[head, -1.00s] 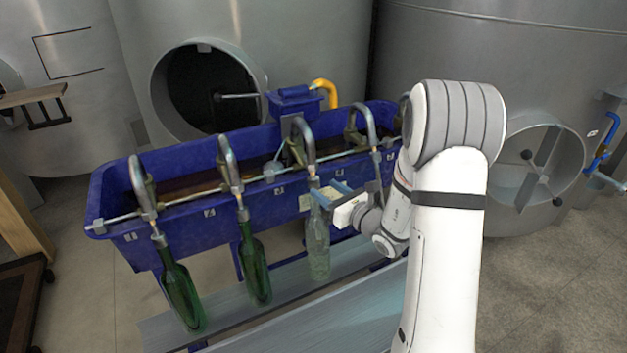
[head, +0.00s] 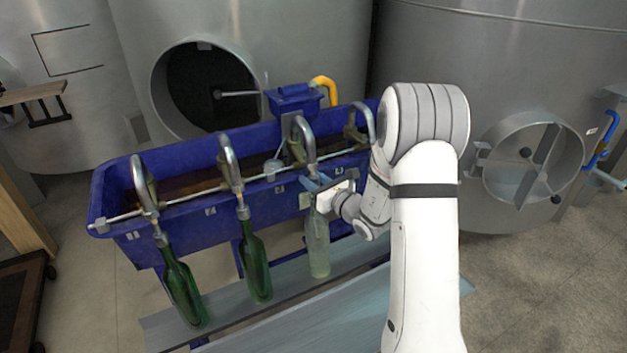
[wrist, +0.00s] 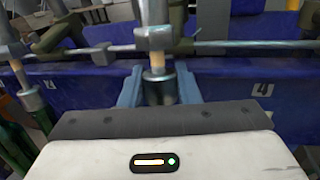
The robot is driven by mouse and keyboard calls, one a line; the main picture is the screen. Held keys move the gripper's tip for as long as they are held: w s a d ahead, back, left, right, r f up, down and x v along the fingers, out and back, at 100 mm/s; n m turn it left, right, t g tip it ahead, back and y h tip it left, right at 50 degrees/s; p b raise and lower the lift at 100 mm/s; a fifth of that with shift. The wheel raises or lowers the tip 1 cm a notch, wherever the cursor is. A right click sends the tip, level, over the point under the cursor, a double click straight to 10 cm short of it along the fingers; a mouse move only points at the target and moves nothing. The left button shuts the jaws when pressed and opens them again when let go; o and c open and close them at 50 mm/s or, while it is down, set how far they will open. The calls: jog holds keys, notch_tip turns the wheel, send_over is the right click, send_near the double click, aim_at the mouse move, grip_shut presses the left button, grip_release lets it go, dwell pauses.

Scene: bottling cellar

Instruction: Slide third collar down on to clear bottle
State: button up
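The clear bottle (head: 318,250) stands upright under the third spout (head: 302,138) from the left. Its neck top is mostly hidden by my gripper (head: 316,183). In the wrist view, the third collar (wrist: 159,88), a dark metallic ring, is on the spout below a tan section. The two blue fingers of my gripper (wrist: 159,90) stand one on each side of this collar, very close to it. I cannot tell whether they touch it. The join between collar and bottle mouth is hidden behind the gripper body.
Two green bottles (head: 181,287) (head: 256,268) hang tilted under the first and second spouts. A blue trough (head: 180,218) with a metal rail runs behind. A grey slatted shelf (head: 285,290) lies below the bottles. Large steel tanks (head: 520,60) stand behind.

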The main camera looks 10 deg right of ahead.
jog(key=shift+c, duration=0.6)
jog(key=f+b, duration=0.3)
jog(key=shift+s, duration=0.2)
jog(key=shift+r, duration=0.15)
jog(key=o, duration=0.6)
jog(key=shift+o, duration=0.2)
jog(key=shift+s+d, duration=0.1)
jog(key=shift+d, duration=0.05)
jog(key=b+v, duration=0.1)
jog(key=v, duration=0.6)
jog(key=shift+s, duration=0.25)
